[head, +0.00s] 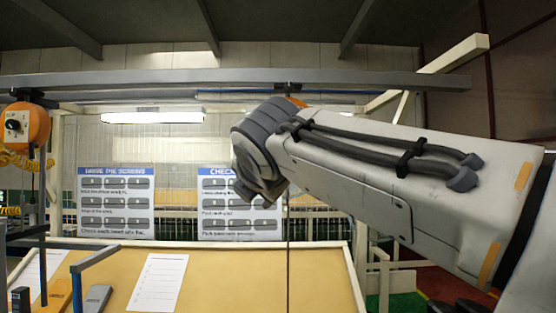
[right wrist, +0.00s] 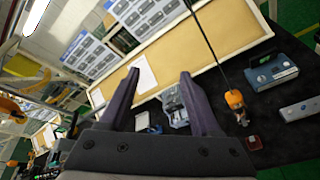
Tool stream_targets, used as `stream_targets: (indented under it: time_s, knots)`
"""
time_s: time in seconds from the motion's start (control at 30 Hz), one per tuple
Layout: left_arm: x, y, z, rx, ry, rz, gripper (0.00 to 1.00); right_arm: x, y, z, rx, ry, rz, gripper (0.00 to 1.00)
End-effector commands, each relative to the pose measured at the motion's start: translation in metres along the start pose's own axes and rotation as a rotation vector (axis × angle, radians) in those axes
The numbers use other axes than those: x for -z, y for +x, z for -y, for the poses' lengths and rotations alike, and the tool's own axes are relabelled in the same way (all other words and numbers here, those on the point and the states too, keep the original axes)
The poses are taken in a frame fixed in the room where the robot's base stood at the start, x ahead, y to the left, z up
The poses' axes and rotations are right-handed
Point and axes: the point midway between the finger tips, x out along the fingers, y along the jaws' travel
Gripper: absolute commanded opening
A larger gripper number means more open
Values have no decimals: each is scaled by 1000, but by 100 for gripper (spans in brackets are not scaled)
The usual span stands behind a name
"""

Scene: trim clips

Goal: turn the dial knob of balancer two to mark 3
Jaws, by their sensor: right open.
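An orange balancer (head: 25,127) hangs from the overhead rail at the far left of the head view. Its dark dial knob (head: 13,124) sits on a pale plate; the marks are too small to read. A second orange housing (head: 297,102) shows only as a sliver behind my raised right arm, its dial hidden. I cannot tell which one is balancer two. My left gripper is not in view.
A grey rail (head: 200,78) spans the top. A thin cable (head: 288,250) hangs below the arm; an orange-topped tool (right wrist: 234,99) hangs from a cable in the wrist view. A tan board (head: 225,280), instruction posters (head: 116,200) and a blue radio-like box (right wrist: 272,72) stand around.

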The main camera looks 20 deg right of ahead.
Motion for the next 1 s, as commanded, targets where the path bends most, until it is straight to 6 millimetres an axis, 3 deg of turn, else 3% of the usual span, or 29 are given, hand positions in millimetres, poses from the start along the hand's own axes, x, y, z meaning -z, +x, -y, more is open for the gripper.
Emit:
stream_targets:
  time_s: [0.03, 0.1, 0.23, 0.33, 0.43, 0.8, 1.0]
  knots:
    - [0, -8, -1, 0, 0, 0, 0, -43, -12, -18, -27, -99, 92, 64]
    - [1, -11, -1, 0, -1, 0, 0, -85, -28, -32, -39, -226, 196, 64]
    - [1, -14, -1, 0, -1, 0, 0, -131, -50, -45, -31, -373, 321, 64]
    - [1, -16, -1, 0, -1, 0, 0, -146, -55, -48, -22, -420, 359, 64]
    - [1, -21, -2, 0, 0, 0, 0, -152, -47, -50, -18, -429, 365, 64]
    - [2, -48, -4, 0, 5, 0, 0, -176, 16, -55, -17, -425, 362, 64]
    - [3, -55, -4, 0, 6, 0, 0, -181, 36, -56, -21, -424, 361, 64]
